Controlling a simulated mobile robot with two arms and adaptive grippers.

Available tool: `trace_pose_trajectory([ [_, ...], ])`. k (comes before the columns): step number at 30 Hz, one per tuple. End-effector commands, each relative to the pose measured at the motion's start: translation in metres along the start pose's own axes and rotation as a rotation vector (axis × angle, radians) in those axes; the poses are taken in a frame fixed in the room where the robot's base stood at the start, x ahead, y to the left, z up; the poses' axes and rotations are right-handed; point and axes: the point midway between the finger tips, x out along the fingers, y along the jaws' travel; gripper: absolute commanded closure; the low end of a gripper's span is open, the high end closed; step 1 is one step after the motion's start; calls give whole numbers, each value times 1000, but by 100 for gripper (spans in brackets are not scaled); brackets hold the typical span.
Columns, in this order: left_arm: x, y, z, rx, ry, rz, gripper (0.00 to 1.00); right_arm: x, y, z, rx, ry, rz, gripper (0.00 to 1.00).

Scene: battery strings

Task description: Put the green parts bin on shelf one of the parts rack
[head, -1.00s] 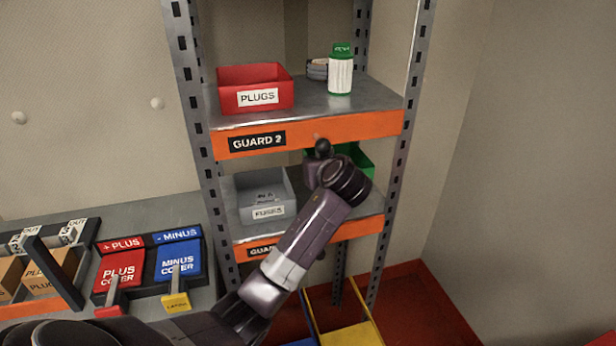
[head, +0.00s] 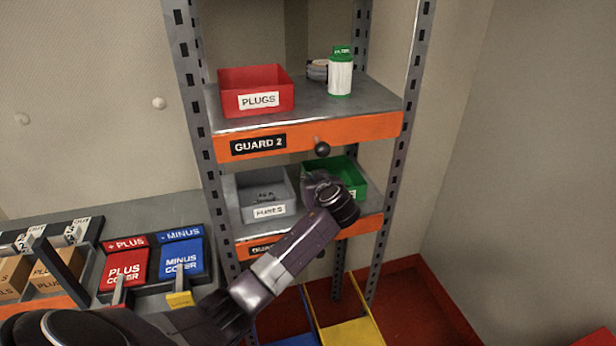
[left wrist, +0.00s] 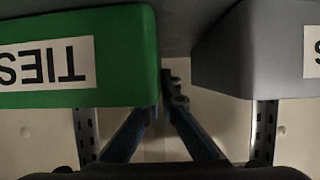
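The green parts bin (head: 352,172) is at the lower shelf (head: 368,208), right of the grey bin. In the left wrist view the green bin (left wrist: 120,50) appears upside down with a TIES label. My left gripper (head: 318,182) reaches over the bin's left side. In the wrist view its fingers (left wrist: 167,98) are close together at the bin's side wall, one in the gap beside the grey bin; they look shut on that wall. The parts rack (head: 192,100) has orange-fronted shelves; the lower label is partly hidden by my arm. My right gripper is not in view.
The grey FUSES bin (head: 268,210) stands close left of the green bin; it also shows in the wrist view (left wrist: 250,50). The upper GUARD 2 shelf (head: 310,105) holds a red PLUGS bin (head: 256,88) and a green-capped container (head: 340,75). Yellow (head: 350,333) and blue bins are below.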

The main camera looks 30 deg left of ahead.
Motion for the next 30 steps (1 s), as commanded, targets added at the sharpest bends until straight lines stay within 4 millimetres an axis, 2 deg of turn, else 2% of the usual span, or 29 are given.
trace_pose_trajectory([
  [7,1,1,3,-2,1,1,100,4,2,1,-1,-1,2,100],
  [13,0,0,2,0,-1,0,78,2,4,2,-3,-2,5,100],
  [24,-2,1,1,0,-1,1,78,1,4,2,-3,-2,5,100],
  [30,-29,2,3,-3,-2,5,78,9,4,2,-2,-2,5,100],
])
